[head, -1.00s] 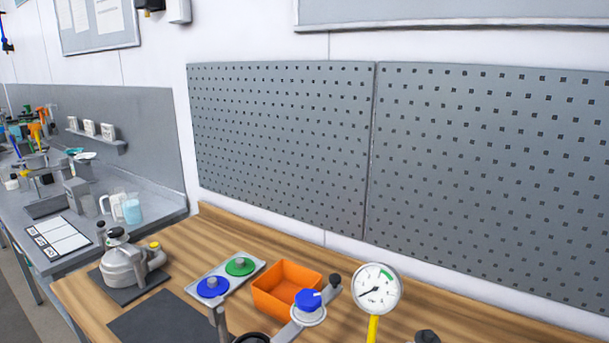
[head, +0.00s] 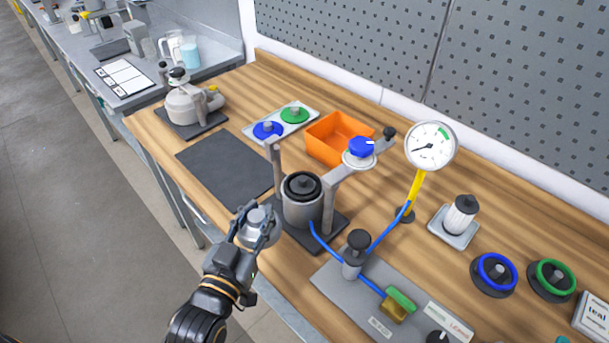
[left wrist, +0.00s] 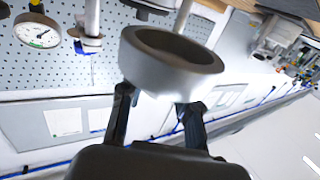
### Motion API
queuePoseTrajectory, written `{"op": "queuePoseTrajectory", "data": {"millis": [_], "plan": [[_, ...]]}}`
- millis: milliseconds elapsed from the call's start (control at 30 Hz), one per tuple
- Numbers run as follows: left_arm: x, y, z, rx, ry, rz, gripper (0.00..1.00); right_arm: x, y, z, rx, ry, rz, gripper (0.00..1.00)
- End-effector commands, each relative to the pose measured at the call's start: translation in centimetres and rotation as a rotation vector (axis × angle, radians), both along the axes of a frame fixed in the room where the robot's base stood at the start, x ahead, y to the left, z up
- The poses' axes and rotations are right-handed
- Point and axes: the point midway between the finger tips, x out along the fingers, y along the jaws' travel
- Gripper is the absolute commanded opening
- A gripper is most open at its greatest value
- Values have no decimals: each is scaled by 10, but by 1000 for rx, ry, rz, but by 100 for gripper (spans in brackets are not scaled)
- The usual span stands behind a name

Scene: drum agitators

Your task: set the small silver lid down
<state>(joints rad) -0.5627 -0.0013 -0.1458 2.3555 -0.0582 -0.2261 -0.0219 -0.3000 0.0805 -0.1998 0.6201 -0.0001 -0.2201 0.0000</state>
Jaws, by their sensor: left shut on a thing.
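My left gripper (head: 254,216) is shut on the small silver lid (head: 261,232), near the front edge of the wooden bench. In the left wrist view the lid (left wrist: 165,78) is a short silver cup shape with a dark hollow side, between my gripper's fingers (left wrist: 157,98). The lid is apart from the grey pot (head: 300,213) with a black top, which stands just to its right. My right gripper is not in view.
A dark mat (head: 222,160) lies bare on the bench behind the lid. An orange bin (head: 325,148), a tray with blue and green knobbed discs (head: 292,122), a pressure gauge (head: 431,146) and a metal clamp arm (head: 345,178) stand farther back.

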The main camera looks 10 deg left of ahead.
Motion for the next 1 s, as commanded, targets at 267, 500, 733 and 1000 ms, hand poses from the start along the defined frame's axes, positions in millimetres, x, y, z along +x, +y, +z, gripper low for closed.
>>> {"op": "queuePoseTrajectory", "data": {"millis": [267,500,733,1000], "plan": [[59,-29,38,5,-15,-139,0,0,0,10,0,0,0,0],[103,-48,70,7,-12,-244,0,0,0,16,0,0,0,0],[128,-56,93,2,-7,-303,0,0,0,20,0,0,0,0],[135,-58,100,0,-5,-320,0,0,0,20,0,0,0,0]]}}
